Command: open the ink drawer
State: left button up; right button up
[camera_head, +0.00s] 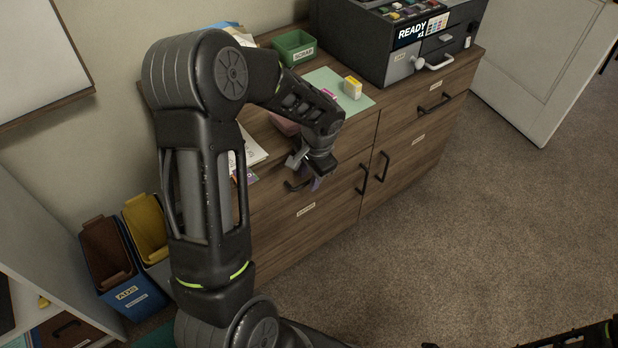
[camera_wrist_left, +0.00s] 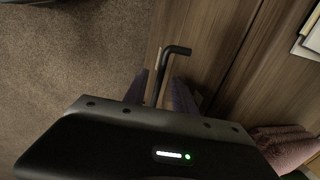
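The wooden cabinet (camera_head: 330,225) has several fronts with black bar handles and small labels, too small to read surely, so I cannot tell which is the ink drawer. My left gripper (camera_head: 314,182) is at the upper left drawer front, beside its black handle (camera_head: 294,186). In the left wrist view the black handle (camera_wrist_left: 177,50) runs between the two purplish fingers of my left gripper (camera_wrist_left: 162,95), with small gaps visible on both sides. The gripper is open around the handle. The drawer front looks flush with the cabinet.
On the cabinet top are a grey machine (camera_head: 390,40) reading READY, a green tray (camera_head: 294,48), a pale green mat (camera_head: 322,77) and a yellow-white block (camera_head: 352,87). Blue (camera_head: 128,290) and yellow (camera_head: 147,228) bins stand at left. Carpet (camera_head: 470,240) before the cabinet is clear.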

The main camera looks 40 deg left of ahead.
pick_arm(q)
jog(key=shift+a+f, duration=0.1)
jog(key=shift+f, duration=0.2)
grip_shut()
dwell(1.3)
